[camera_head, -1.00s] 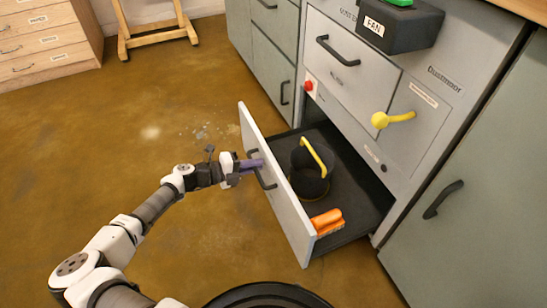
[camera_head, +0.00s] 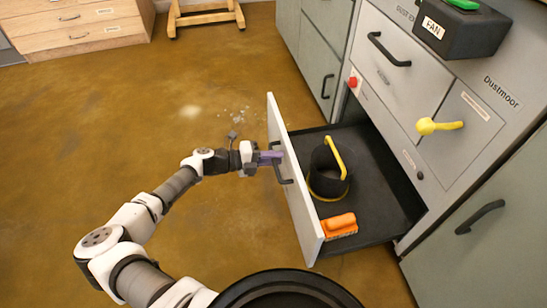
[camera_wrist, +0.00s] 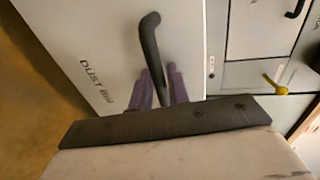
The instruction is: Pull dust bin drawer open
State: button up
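The dust bin drawer (camera_head: 292,190) stands pulled well out of the grey cabinet. Its pale front carries a dark bar handle (camera_head: 281,172). The wrist view shows the "DUST BIN" label on the drawer front (camera_wrist: 100,40) and the handle (camera_wrist: 150,45). My gripper (camera_head: 272,158) is at the handle from the outer side. In the wrist view, the purple fingers of my gripper (camera_wrist: 160,88) lie on both sides of the handle, close against it. Inside the drawer are a black bucket (camera_head: 325,182) with a yellow handle and an orange brush (camera_head: 340,224).
Above the drawer are a closed drawer (camera_head: 395,75), a red button (camera_head: 352,82), a yellow lever (camera_head: 440,126) and a black fan box (camera_head: 460,35). Pale debris (camera_head: 236,116) lies on the floor beyond my gripper. The brown floor to the left is mostly clear.

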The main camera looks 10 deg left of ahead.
jog(key=shift+a, duration=0.1)
jog(key=p+v, duration=0.2)
jog(key=v, duration=1.1)
jog(key=shift+a+p, duration=0.3)
jog(key=shift+a, duration=0.05)
jog(key=shift+s, duration=0.1)
